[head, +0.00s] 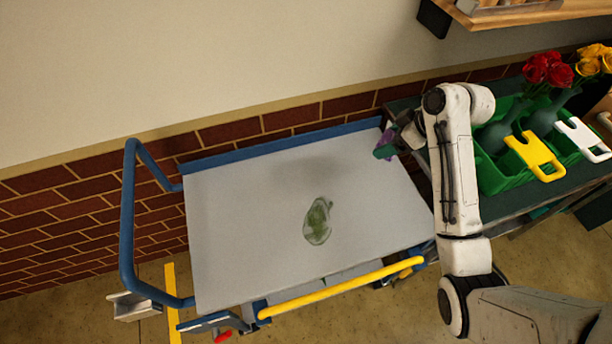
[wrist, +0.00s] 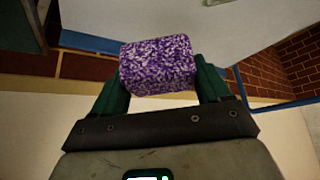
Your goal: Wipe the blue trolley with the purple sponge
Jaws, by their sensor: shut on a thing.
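The blue trolley has a pale grey top (head: 250,210) with a blue rim and a blue handle frame at its left. A green smear (head: 318,220) marks the top a little right of its middle. The speckled purple sponge (wrist: 158,66) is held between the two green fingers of my gripper (wrist: 160,85) in the wrist view. In the head view my gripper (head: 387,150) is at the trolley's back right corner, with a little of the sponge (head: 389,136) showing. I cannot tell whether the sponge touches the trolley top.
A dark green table (head: 405,104) stands to the right with a green crate (head: 492,178), red and yellow roses in vases, and yellow and white handled items. A brick and plaster wall runs behind the trolley. A wooden shelf (head: 500,16) is at the upper right. The trolley's left side is clear.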

